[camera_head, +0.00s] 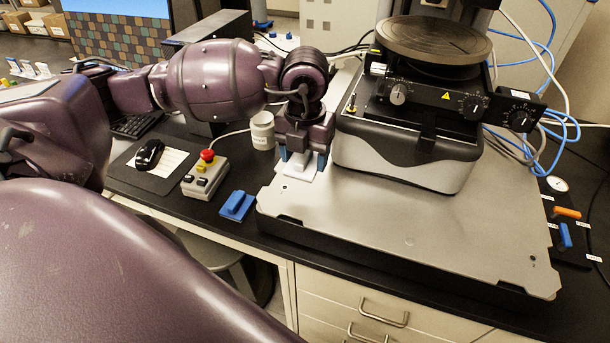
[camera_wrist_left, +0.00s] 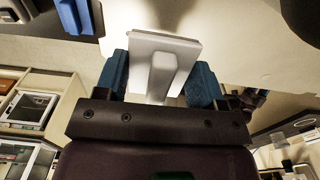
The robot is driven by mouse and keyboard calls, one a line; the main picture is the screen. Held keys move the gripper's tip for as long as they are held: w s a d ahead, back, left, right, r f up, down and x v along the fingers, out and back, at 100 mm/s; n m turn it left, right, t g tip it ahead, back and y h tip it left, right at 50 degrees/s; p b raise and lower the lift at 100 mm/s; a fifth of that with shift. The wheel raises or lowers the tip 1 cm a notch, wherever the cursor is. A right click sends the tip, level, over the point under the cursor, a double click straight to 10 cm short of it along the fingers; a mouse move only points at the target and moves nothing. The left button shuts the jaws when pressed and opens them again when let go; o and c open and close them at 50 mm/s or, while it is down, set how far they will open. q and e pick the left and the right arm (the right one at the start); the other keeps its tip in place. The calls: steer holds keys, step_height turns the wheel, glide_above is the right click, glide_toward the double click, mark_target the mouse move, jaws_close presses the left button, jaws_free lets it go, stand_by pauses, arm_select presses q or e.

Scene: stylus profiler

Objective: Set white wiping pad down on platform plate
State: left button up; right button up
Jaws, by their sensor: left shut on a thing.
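My left gripper (camera_head: 304,160) points down over the back left part of the grey platform plate (camera_head: 400,235). It is shut on the white wiping pad (camera_head: 299,173), which is low over the plate. I cannot tell whether the pad touches the plate. In the left wrist view, the blue fingertips of the left gripper (camera_wrist_left: 160,80) stand on both sides of the upright grip of the white wiping pad (camera_wrist_left: 183,45). The pad's flat base lies beyond the fingertips, with the pale plate (camera_wrist_left: 235,50) behind it. My right gripper is not in view.
The profiler (camera_head: 420,140) with its round stage (camera_head: 433,38) stands on the plate, right of the gripper. The plate's front is clear.

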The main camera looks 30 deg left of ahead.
mark_target(305, 187)
arm_select(q)
step_height(305, 187, down, 2)
steer(key=shift+f, duration=0.1)
step_height(305, 187, down, 4)
steer(key=shift+r, duration=0.2)
steer(key=shift+f, duration=0.4)
steer(key=o, duration=0.7)
steer(key=shift+c, duration=0.2)
steer(key=o, duration=0.3)
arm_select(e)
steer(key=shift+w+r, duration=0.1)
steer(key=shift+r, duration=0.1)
